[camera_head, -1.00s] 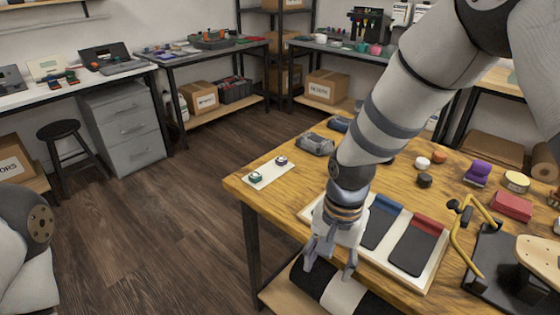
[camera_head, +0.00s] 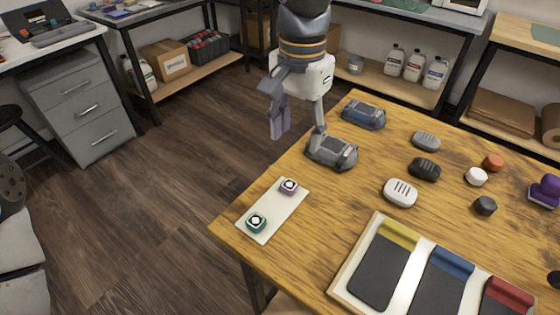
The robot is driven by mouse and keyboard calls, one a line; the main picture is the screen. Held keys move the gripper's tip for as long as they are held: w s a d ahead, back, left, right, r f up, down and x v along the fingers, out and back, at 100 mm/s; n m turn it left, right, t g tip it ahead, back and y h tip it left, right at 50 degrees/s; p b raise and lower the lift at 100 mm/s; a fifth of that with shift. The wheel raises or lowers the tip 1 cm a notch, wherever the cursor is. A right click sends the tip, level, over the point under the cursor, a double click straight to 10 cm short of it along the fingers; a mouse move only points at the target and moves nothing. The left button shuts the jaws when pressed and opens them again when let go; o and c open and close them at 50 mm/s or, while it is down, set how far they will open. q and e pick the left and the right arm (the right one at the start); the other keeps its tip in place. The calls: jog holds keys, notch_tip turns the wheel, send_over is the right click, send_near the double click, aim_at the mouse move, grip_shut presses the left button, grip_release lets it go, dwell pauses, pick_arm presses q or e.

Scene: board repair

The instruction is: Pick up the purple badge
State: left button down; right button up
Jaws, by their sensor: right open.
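My right gripper (camera_head: 300,130) is open and empty, fingers pointing down. In the picture it is above the purple badge, apart from it, by the table's far left edge. Only part of my left arm shows at the left edge; its gripper is out of view.
Two grey rounded devices, one of them nearest the gripper (camera_head: 332,152), stand on the table. A tray (camera_head: 345,278) with dark pads lies at the front. A white oval piece (camera_head: 400,193), small pucks and a purple object (camera_head: 545,190) lie to the right. Bare wood surrounds the plate.

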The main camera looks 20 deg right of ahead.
send_over(292, 181)
jog(key=f, duration=0.4)
jog(key=shift+s+d, duration=0.35)
jog(key=f, duration=0.7)
jog(key=shift+w+a+f+b, duration=0.15)
jog(key=shift+w+a+b, duration=0.1)
jog(key=shift+a+b, duration=0.15)
jog(key=c, duration=0.8)
